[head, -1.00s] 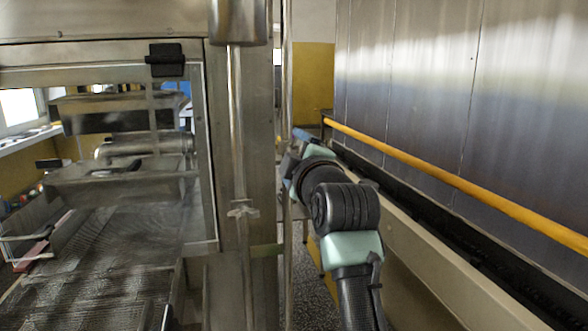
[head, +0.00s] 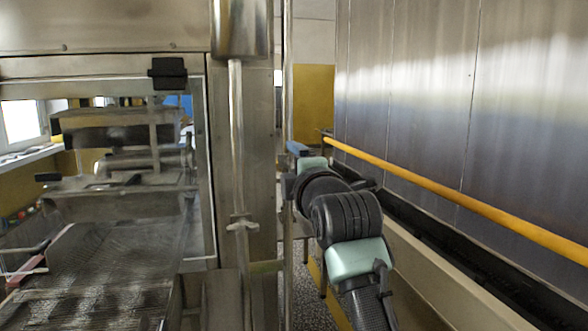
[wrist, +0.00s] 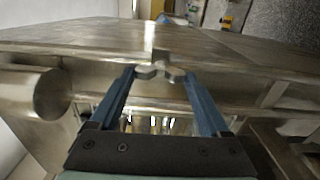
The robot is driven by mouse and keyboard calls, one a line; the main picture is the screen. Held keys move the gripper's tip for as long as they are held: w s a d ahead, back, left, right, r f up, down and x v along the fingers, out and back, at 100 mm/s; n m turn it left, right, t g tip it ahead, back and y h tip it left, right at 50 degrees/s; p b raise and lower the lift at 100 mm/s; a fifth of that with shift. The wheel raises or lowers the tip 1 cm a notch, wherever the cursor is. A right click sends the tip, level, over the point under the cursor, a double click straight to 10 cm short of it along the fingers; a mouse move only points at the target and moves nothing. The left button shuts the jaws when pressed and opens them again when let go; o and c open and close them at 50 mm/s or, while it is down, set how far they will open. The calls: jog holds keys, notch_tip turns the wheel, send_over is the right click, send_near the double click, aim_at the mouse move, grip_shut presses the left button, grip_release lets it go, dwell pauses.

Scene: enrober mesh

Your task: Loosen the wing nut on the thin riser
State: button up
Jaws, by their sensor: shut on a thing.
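In the wrist view, my gripper (wrist: 160,74) has its two blue fingers closed on a small metal wing nut (wrist: 160,65), with its wings between the fingertips. A thin vertical pipe (head: 287,90) runs along the right edge of the steel post. A thicker vertical riser (head: 236,130) stands in front of the post, with another wing nut (head: 241,226) on it. No gripper touches that one.
The steel machine frame with a window and mesh belt (head: 100,265) fills the left. A yellow rail (head: 450,195) runs along the steel wall panel (head: 420,80) on the right. A narrow floor gap lies between them. In the wrist view, a large metal cylinder (wrist: 35,93) is left of the fingers.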

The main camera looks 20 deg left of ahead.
jog(key=shift+f, duration=0.1)
jog(key=o, duration=1.2)
jog(key=b+v, duration=0.1)
jog(key=v, duration=1.2)
